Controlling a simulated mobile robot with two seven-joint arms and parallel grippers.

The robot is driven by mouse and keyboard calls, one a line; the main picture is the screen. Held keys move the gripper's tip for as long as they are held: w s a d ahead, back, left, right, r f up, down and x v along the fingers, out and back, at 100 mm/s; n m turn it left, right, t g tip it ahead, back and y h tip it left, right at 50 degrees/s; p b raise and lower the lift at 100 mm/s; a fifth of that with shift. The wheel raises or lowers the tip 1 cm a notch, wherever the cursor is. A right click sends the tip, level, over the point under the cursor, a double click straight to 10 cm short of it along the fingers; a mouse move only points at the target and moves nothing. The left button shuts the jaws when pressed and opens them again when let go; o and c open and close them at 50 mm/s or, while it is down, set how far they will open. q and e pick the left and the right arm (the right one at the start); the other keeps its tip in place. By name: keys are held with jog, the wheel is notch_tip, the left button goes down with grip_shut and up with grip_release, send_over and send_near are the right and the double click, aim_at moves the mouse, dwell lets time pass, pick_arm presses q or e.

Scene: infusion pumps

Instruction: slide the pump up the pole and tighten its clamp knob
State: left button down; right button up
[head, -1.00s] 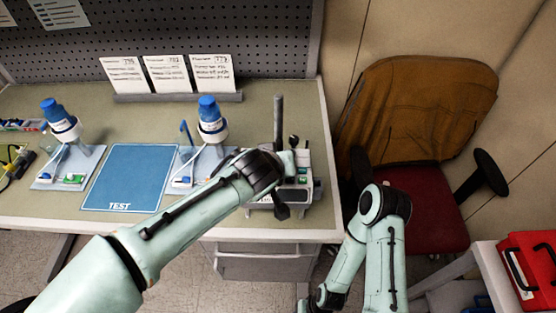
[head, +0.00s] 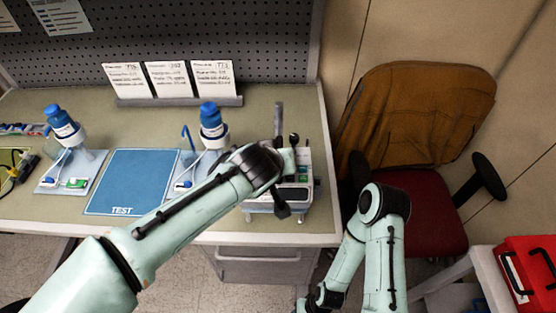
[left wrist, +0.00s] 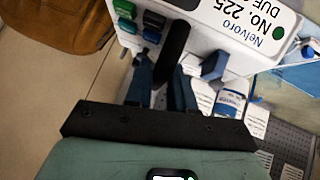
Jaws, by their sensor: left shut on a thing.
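The pump, a white box with green and blue buttons (left wrist: 230,25), fills the top of the left wrist view, its label "Nelvoro No. 225" upside down. In the head view, the pump (head: 299,194) is at the bench's right front, partly hidden by my left arm. The grey pole (head: 278,122) rises upright behind it. My left gripper (left wrist: 163,72) is shut on a black lever-like part (left wrist: 175,45) at the pump, possibly the clamp knob. The clamp's grip on the pole is hidden. My right gripper (head: 322,298) hangs low at the bottom edge, its fingers not clear.
Cards (head: 170,80) stand behind. A red chair (head: 430,210) with a brown cover is right of the bench; a red case (head: 530,265) is lower right.

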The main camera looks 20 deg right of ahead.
pick_arm(q)
jog(key=shift+r+p, duration=1.5)
jog(key=shift+r, duration=2.15)
pick_arm(e)
jog(key=shift+w+r, duration=0.85)
jog(key=shift+r, duration=0.2)
jog(key=shift+w+r, duration=0.8)
jog(key=shift+r, duration=0.2)
